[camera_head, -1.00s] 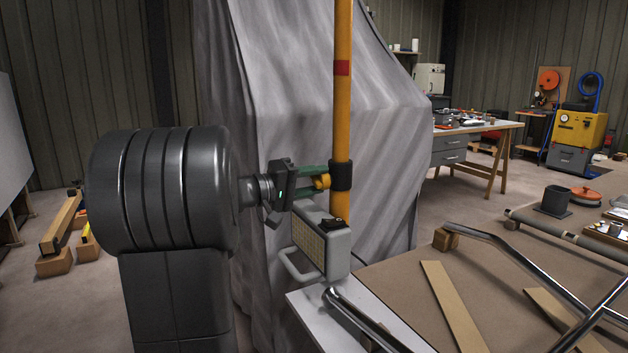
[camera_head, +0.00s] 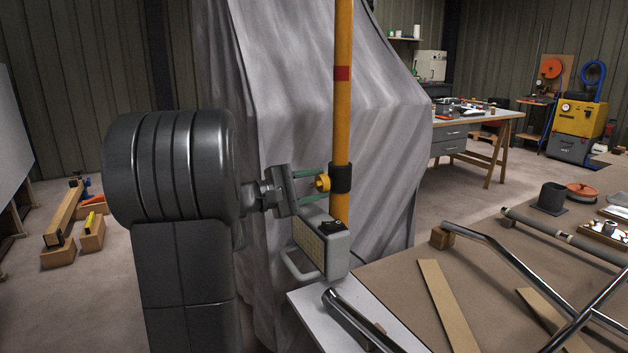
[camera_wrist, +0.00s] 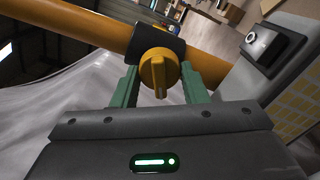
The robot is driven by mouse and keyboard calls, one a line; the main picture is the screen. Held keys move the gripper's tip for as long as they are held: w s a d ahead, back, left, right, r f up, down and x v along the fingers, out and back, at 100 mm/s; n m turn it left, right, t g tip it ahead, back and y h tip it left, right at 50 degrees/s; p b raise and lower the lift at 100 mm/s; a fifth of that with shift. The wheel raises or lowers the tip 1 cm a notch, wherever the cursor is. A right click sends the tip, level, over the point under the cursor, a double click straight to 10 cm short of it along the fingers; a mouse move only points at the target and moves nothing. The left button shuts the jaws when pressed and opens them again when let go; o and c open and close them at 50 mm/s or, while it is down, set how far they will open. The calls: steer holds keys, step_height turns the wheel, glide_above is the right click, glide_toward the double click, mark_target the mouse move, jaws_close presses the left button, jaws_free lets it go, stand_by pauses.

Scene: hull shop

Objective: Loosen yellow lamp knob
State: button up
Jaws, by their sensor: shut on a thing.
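The yellow knob (camera_head: 323,183) sits on the side of a black clamp collar (camera_head: 342,178) around an upright orange pole (camera_head: 343,120). In the wrist view the knob (camera_wrist: 158,70) shows its raised grip ridge, with a green finger on each side. My gripper (camera_head: 318,184) is shut on the knob, its dark body to the left and tilted. The lamp (camera_head: 338,250), a pale box with a yellowish panel and a handle, is on the pole below the collar. The far side of the knob is hidden.
A grey draped sheet (camera_head: 290,80) hangs close behind the pole. A bench (camera_head: 400,285) with bent metal tubes (camera_head: 520,258) and wood strips (camera_head: 450,305) lies at the lower right. Timber blocks (camera_head: 62,225) lie on the floor at left.

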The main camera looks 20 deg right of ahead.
steer(key=shift+f+n, duration=0.1)
steer(key=shift+n, duration=0.2)
stand_by(0.4)
steer(key=o, duration=0.9)
steer(key=shift+o, duration=0.2)
steer(key=s+a+p, duration=0.1)
steer(key=a, duration=1.2)
steer(key=shift+a, duration=0.4)
steer(key=d, duration=0.9)
steer(key=w+d, duration=0.1)
steer(key=d, duration=0.3)
steer(key=shift+d+b, duration=0.35)
steer(key=shift+d, duration=0.05)
